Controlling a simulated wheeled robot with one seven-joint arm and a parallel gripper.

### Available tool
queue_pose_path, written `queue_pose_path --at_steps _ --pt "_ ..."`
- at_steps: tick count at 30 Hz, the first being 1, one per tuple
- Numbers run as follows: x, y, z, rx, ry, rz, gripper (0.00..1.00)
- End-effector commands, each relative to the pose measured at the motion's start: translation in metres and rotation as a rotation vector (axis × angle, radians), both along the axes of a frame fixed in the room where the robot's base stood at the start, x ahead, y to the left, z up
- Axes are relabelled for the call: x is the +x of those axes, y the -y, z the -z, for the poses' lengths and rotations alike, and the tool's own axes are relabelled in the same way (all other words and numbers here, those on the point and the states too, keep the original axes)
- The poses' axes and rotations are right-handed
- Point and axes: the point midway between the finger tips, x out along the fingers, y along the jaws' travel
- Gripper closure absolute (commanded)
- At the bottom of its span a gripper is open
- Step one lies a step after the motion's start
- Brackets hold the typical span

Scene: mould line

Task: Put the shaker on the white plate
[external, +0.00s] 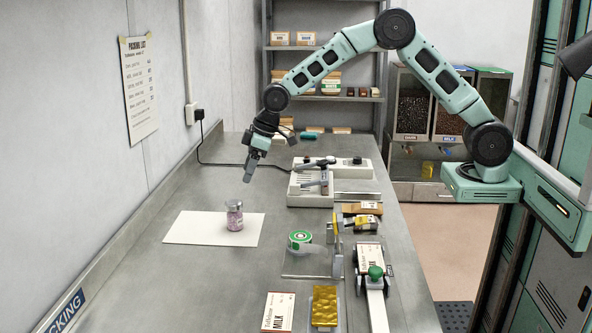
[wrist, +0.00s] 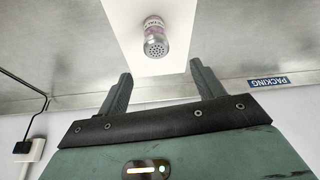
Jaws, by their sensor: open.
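The shaker (external: 234,217) is a small clear jar with a grey metal top and pink-purple contents. It stands upright on the white plate (external: 188,228), a flat white sheet on the bench, toward its right side. In the wrist view the shaker (wrist: 155,38) shows its perforated lid, with the white plate (wrist: 124,32) around it. My gripper (external: 248,177) is open and empty, above the bench and farther back than the shaker, apart from it. In the wrist view the fingers of my gripper (wrist: 160,70) are spread, with the shaker beyond the gap between them.
A white sealing machine (external: 330,188) stands on the bench right of my gripper. A green-and-white tape roll (external: 300,240), a milk box (external: 278,311) and a gold packet (external: 325,305) lie toward the front. The wall borders the left; bench in front of the plate is clear.

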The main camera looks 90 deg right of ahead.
Motion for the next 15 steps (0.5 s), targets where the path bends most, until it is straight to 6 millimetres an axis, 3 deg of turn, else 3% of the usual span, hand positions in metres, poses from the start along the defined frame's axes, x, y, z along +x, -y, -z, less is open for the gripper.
queue_pose_path --at_steps 2,5,8,10,12,15 --pt "-0.017 -0.029 -0.010 0.009 -0.013 -0.037 0.33" --pt "-0.062 -0.082 -0.025 0.023 -0.054 -0.108 0.33" --pt "-0.134 -0.142 -0.041 0.030 -0.112 -0.203 0.33" --pt "-0.194 -0.174 -0.049 0.024 -0.156 -0.271 0.33" --pt "-0.258 -0.196 -0.053 0.009 -0.201 -0.335 0.33" --pt "-0.341 -0.207 -0.052 -0.025 -0.258 -0.413 0.33"
